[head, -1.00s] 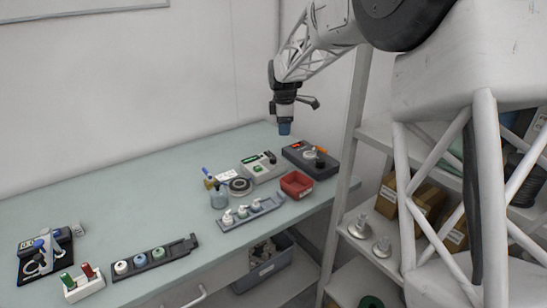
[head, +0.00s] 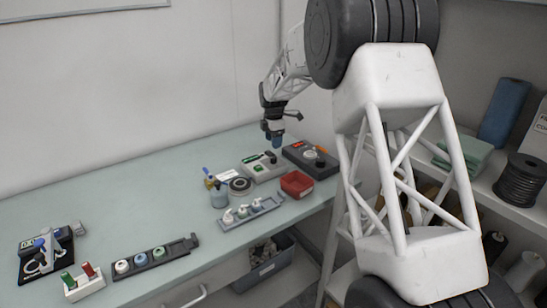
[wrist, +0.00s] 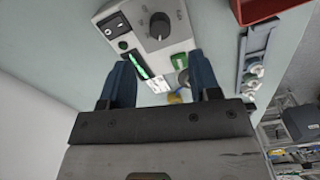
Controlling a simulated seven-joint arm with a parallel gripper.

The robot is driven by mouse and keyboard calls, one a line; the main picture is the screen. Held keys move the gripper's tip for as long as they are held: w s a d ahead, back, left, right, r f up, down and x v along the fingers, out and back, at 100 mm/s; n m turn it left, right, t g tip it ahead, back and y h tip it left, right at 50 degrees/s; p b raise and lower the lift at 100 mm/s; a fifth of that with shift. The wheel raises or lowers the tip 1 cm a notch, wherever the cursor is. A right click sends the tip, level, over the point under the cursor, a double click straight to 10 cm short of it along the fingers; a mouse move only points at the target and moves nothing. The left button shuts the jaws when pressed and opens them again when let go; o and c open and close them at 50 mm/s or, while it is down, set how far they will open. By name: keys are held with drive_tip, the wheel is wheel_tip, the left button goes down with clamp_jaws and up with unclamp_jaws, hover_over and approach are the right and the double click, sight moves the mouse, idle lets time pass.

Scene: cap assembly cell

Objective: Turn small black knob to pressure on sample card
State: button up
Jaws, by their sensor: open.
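A black knob (wrist: 159,25) with a pale pointer mark sits on a light grey device (wrist: 178,42), among small dial marks too small to read. In the head view the light grey device (head: 256,171) stands at the back right of the bench. My gripper (head: 277,143) hangs above it, pointing down. In the wrist view my gripper (wrist: 163,72) has its blue fingers apart with nothing between them, and the knob lies beyond the fingertips. A white card (wrist: 158,84) with dark print, partly hidden, lies beside the device; its text is unreadable.
A dark grey device (head: 318,166) with a red display stands right of the light one. A red bin (head: 297,184), a grey rack (head: 250,212) with white-topped parts and a round dark-rimmed item (head: 240,186) stand in front. The bench's left rear is clear.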

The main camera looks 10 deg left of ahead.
sight(274, 157)
drive_tip(key=shift+f, duration=0.1)
drive_tip(key=shift+f, duration=3.8)
drive_tip(key=c, duration=0.9)
